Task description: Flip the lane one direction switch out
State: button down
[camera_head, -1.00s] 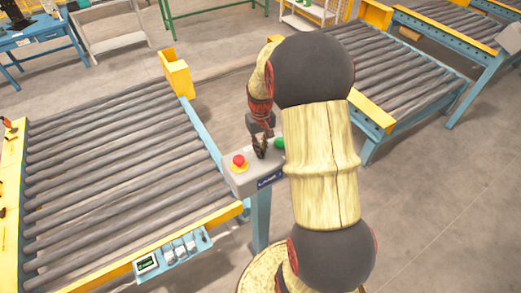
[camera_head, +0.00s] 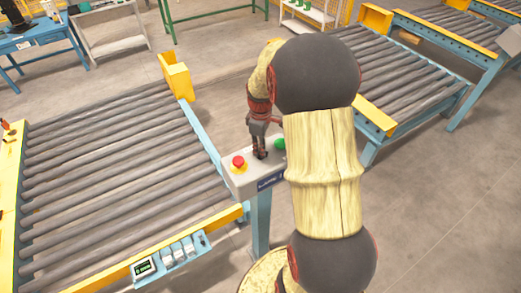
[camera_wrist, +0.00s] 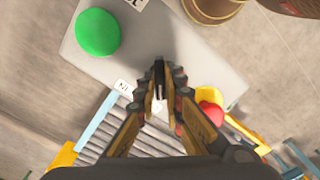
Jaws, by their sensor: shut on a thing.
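The grey control box (camera_head: 233,180) stands on a blue post between the conveyors. Its switch (camera_wrist: 160,78) shows in the wrist view as a dark upright lever with a light edge, between the fingertips. My gripper (camera_wrist: 161,92) is shut on this switch. In the head view my gripper (camera_head: 260,153) points down onto the box top, between the red button and the green button, and hides the switch. Small white labels (camera_wrist: 123,87) lie on the box top near the fingers; I cannot read them surely.
The red button (camera_head: 238,162) is close left of my gripper, the green button (camera_head: 280,143) close right. Another conveyor (camera_head: 410,75) is at the right. Open floor lies at lower right.

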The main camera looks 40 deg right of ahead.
jog(key=shift+n, duration=0.5)
jog(key=c, duration=1.9)
grip_release()
jog(key=shift+r, duration=0.1)
notch_tip(320, 180, up, 12)
